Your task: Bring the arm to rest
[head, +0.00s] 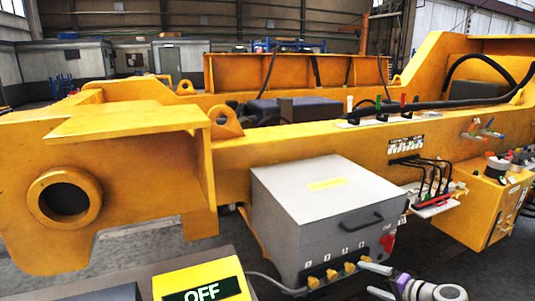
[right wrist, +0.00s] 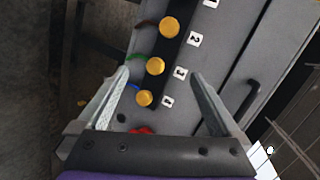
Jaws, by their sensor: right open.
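My right gripper (head: 364,279) is at the lower right of the head view, close to the front of a grey box (head: 318,207). Its jaws are open and empty. In the right wrist view its two fingers (right wrist: 161,73) spread on either side of yellow knobs (right wrist: 155,66) on the box front, with number labels beside them. I cannot tell whether a finger touches a knob. The same knobs (head: 331,274) show along the box's lower front edge in the head view. A red part (head: 387,242) is on the box's right end. My left gripper is not in view.
A large yellow steel frame (head: 110,160) fills the area behind the box. A yellow "OFF" sign (head: 205,283) stands at the bottom left of the box. A yellow control box (head: 492,205) with cables is at the right. Black cables (head: 433,176) hang from the frame.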

